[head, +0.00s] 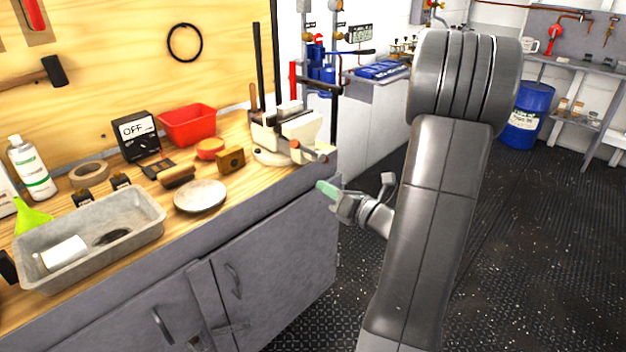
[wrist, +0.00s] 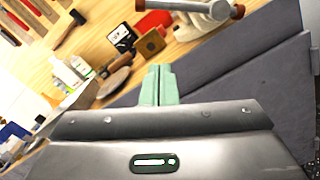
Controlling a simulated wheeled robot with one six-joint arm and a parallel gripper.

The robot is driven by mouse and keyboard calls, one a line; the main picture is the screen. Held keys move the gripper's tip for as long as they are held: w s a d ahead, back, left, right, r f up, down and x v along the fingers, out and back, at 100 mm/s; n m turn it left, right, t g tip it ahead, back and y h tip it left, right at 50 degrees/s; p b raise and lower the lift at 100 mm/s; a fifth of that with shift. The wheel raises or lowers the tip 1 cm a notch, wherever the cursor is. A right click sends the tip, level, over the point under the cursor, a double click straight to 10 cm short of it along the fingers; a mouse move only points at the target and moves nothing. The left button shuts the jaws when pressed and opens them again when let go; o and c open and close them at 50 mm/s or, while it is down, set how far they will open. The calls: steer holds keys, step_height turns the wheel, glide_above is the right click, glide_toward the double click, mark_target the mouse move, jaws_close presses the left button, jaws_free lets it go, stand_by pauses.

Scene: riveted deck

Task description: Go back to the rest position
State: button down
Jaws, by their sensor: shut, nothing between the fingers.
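My gripper (head: 328,190) has green fingers and is at the front right corner of the workbench, just below the vise, in the head view. In the wrist view my gripper (wrist: 159,86) shows its two green fingers closed together with nothing between them. My arm comes in from the right of the head view and partly hides the floor and the room behind. The wooden bench top and the grey cabinet front lie beyond the fingers in the wrist view.
The workbench (head: 243,197) holds a grey tray (head: 150,228), a round metal plate (head: 200,196), a red bin (head: 188,124), a meter (head: 136,136) and a vise (head: 290,135). A blue drum (head: 527,115) stands at the back right. Dark floor (head: 560,260) on the right is clear.

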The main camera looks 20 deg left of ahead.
steer(key=shift+v, duration=0.85)
